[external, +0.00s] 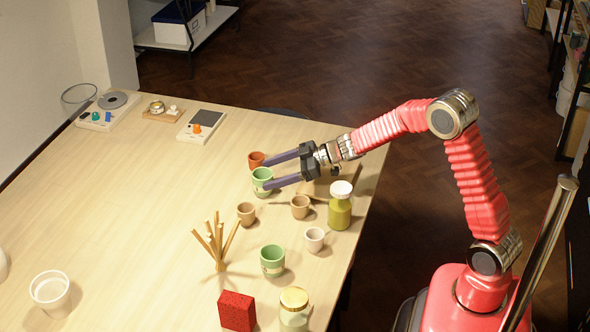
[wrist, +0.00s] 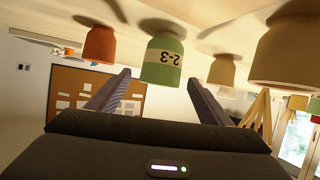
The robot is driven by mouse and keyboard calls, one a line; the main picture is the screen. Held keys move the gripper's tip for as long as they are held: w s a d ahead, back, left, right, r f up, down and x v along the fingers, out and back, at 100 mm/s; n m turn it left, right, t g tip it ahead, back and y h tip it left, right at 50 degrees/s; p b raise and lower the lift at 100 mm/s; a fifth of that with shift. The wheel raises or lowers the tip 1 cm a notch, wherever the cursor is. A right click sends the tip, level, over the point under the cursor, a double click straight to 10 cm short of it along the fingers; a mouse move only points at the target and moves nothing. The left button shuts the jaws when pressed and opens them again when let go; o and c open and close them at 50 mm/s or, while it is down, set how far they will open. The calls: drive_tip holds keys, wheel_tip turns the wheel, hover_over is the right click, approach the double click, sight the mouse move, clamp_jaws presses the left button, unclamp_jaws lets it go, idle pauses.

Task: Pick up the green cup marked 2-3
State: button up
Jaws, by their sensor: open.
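The green cup marked 2-3 (external: 262,183) stands upright on the table, just off the tips of my gripper (external: 267,174). In the wrist view, which is upside down, the cup (wrist: 165,58) shows its pale band with "2-3" between and beyond the fingertips of my gripper (wrist: 157,76). The fingers are apart with nothing held. In the external view the upper finger passes near the orange cup (external: 256,159), and the lower finger's tip overlaps the green cup's edge. A second green cup (external: 272,258) with a pale band stands nearer the front; its marking is too small to read.
Orange (wrist: 100,44) and tan (wrist: 222,71) cups flank the green cup in the wrist view. A tan cup (external: 246,212), a brown cup (external: 300,206), a white-lidded jar (external: 340,212) and a wooden stick stand (external: 217,245) are close by. The table's left middle is clear.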

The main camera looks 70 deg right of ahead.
sight(262, 177)
drive_tip(key=shift+x, duration=2)
drive_tip(key=c, duration=1.2)
